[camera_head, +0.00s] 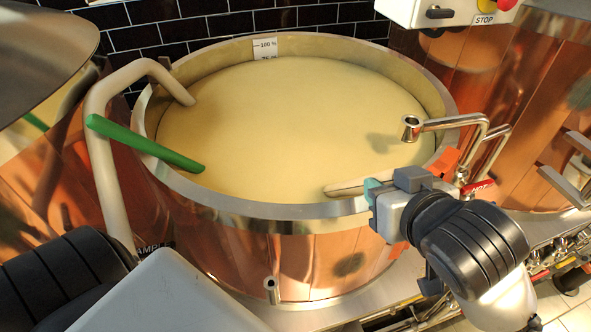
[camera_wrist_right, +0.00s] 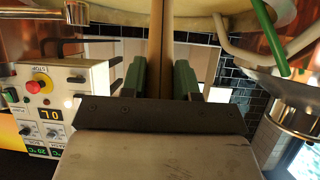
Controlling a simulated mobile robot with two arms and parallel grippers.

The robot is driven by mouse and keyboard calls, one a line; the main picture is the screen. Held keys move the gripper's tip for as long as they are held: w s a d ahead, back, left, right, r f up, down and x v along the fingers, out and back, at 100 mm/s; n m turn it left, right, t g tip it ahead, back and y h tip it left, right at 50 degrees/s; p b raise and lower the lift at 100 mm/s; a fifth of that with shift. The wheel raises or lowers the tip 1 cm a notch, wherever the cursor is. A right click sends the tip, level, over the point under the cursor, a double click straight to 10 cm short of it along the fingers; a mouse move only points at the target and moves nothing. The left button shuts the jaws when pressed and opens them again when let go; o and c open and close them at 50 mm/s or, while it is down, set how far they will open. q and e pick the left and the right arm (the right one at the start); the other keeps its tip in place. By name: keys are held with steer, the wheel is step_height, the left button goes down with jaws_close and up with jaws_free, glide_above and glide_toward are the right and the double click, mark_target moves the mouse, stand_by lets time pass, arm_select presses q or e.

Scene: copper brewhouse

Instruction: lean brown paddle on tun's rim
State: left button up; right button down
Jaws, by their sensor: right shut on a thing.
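The copper tun (camera_head: 290,225) is full of pale yellow mash and has a wide steel rim. My right gripper (camera_head: 372,190) is at the rim's front right, shut on the brown paddle (camera_wrist_right: 160,30). The paddle's shaft runs between the green-padded fingers (camera_wrist_right: 160,78) in the right wrist view. In the head view a pale, light brown length of the paddle (camera_head: 345,187) reaches left from the gripper over the mash, just inside the rim. I cannot tell whether it touches the rim. The rest is hidden by the gripper and arm. My left gripper is out of view.
A green paddle (camera_head: 150,146) lies across the tun's left rim, beside a bent beige pipe (camera_head: 100,140). A steel spout (camera_head: 445,124) reaches over the right rim near my right gripper. A control box (camera_head: 450,10) with a red stop button hangs at back right.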

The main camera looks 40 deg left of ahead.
step_height(320, 180, down, 3)
steer(key=shift+a+r+b, duration=0.1)
steer(key=shift+r+b, duration=0.05)
steer(key=shift+b, duration=0.5)
steer(key=c, duration=0.8)
jaws_free()
steer(key=shift+s+r, duration=0.1)
